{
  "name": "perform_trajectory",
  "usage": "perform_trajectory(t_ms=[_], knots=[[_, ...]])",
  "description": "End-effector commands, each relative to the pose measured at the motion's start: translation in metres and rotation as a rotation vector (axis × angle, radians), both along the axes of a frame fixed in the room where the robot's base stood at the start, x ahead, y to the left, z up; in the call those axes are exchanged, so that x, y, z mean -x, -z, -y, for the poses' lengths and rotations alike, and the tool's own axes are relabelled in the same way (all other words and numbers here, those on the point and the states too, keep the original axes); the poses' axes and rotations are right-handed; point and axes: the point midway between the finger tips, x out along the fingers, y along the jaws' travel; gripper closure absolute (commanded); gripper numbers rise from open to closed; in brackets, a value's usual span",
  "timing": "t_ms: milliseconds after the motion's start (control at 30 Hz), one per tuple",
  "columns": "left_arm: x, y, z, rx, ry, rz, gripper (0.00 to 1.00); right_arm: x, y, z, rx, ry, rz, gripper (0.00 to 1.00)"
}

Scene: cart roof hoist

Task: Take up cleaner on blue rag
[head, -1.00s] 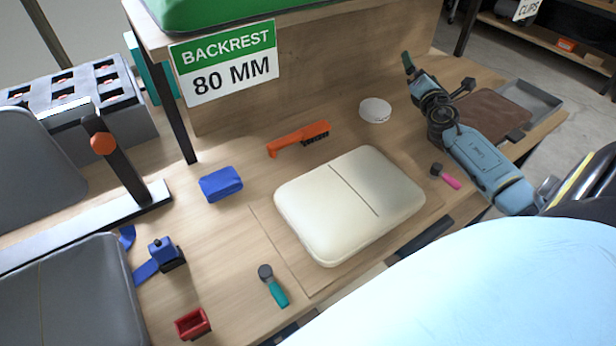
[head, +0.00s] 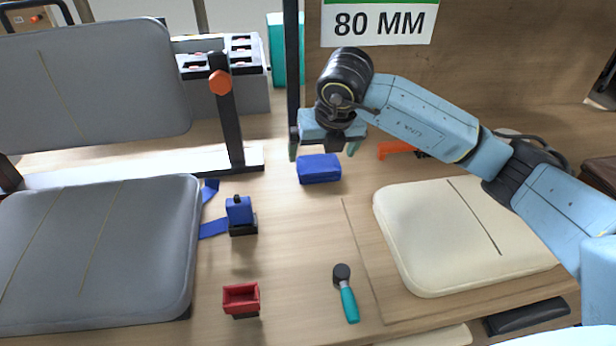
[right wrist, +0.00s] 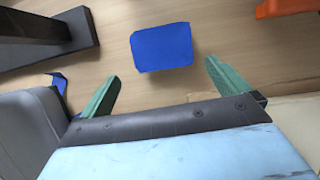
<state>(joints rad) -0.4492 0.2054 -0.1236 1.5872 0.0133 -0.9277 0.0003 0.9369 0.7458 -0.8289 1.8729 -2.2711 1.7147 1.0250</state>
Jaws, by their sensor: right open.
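The blue rag (head: 320,168) is a small folded blue block lying on the wooden bench. I see no separate cleaner on top of it. My right gripper (head: 322,147) is open and empty, above the rag, with its fingers pointing down. In the right wrist view the rag (right wrist: 162,47) lies beyond and between the two green fingertips (right wrist: 161,73), apart from both. My left gripper is in neither view.
A cream pad (head: 465,240) lies right of the rag, under my right arm. An orange brush (head: 393,149) is partly hidden. A grey seat (head: 95,250), blue strap buckle (head: 240,212), red box (head: 241,297) and teal-handled tool (head: 347,295) lie left and front.

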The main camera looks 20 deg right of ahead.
Motion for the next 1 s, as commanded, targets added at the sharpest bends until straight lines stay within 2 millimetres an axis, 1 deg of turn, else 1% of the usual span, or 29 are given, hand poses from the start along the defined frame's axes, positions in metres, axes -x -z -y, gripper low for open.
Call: perform_trajectory(t_ms=[67,167,367,600,700,967,1000], knots=[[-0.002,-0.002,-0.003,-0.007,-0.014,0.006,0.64,0.002,0.0,0.004,0.035,0.025,-0.002,0.0],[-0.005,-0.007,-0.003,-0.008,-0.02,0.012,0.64,0.0,0.007,0.005,0.051,0.038,-0.005,0.0],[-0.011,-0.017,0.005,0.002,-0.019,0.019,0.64,-0.009,0.026,0.007,0.051,0.04,-0.006,0.0],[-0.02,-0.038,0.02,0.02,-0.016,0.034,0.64,-0.025,0.055,0.009,0.049,0.038,-0.007,0.0],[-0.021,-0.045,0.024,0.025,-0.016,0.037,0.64,-0.029,0.064,0.01,0.049,0.039,-0.007,0.0],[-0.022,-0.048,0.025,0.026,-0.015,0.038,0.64,-0.031,0.066,0.01,0.048,0.037,-0.004,0.0],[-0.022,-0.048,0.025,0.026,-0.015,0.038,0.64,-0.031,0.066,0.01,0.048,0.036,-0.004,0.01]])
